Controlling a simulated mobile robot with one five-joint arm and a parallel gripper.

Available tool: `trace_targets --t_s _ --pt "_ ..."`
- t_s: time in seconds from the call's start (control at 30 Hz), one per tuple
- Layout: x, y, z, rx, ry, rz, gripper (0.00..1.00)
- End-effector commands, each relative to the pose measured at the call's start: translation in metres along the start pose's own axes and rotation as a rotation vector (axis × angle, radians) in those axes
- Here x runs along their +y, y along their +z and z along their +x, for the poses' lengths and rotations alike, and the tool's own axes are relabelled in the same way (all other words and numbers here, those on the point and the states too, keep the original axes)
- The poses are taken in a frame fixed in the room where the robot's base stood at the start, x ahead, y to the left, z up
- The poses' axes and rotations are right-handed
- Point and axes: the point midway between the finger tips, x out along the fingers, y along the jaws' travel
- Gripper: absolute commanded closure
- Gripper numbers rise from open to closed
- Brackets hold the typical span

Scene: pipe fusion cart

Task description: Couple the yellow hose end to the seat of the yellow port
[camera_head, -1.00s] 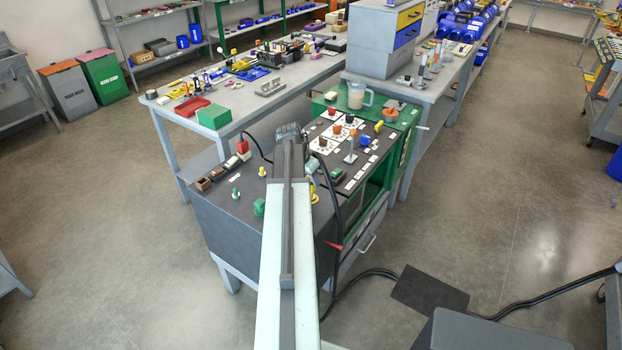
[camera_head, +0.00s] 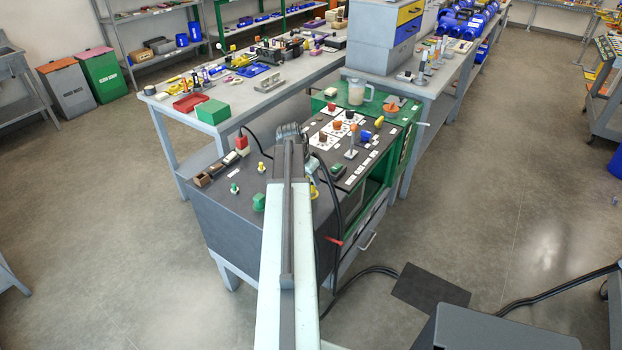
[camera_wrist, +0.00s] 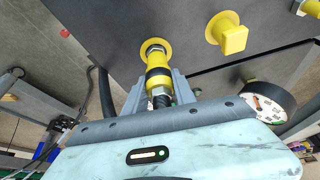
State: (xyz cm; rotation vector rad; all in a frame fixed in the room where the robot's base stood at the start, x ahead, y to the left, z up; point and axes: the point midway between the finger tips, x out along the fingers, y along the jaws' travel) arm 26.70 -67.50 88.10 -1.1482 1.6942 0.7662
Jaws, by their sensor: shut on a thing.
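In the wrist view the yellow hose end (camera_wrist: 158,72) is between the two grey fingers of my gripper (camera_wrist: 159,90), which are shut on it. Its black hose runs back toward my wrist. Its tip points at the yellow port (camera_wrist: 155,45), a yellow ring on a dark panel. A pale metal collar shows between tip and ring, and the two line up closely. I cannot tell whether the hose end is fully on the seat. In the head view my arm hides most of this spot.
A square yellow knob (camera_wrist: 230,36) sticks out of the panel right of the port. A black round part with a white label (camera_wrist: 268,100) lies further right. In the head view, the cart's dark top (camera_head: 225,205) carries small knobs and blocks, and green-edged panel stands to the right.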

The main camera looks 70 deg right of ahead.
Motion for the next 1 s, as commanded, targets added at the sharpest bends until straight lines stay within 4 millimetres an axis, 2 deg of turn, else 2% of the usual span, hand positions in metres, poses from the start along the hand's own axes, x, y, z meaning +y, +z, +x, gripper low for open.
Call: trace_targets --t_s 0.27,0.3,0.37,0.4,0.77,0.87,1.0 --pt "0.000 0.003 0.008 0.000 0.000 0.000 1.00" --pt "0.000 0.003 0.007 0.000 0.000 0.000 0.63" --pt "0.000 0.003 0.006 0.000 0.000 0.000 0.46" --pt "0.000 0.003 0.006 0.000 0.000 0.000 0.43" --pt "0.000 0.002 0.003 0.000 0.000 0.000 0.43" --pt "0.000 0.001 -0.008 0.000 0.000 0.000 0.43" --pt "0.000 0.000 -0.033 0.000 0.000 -0.001 0.43"
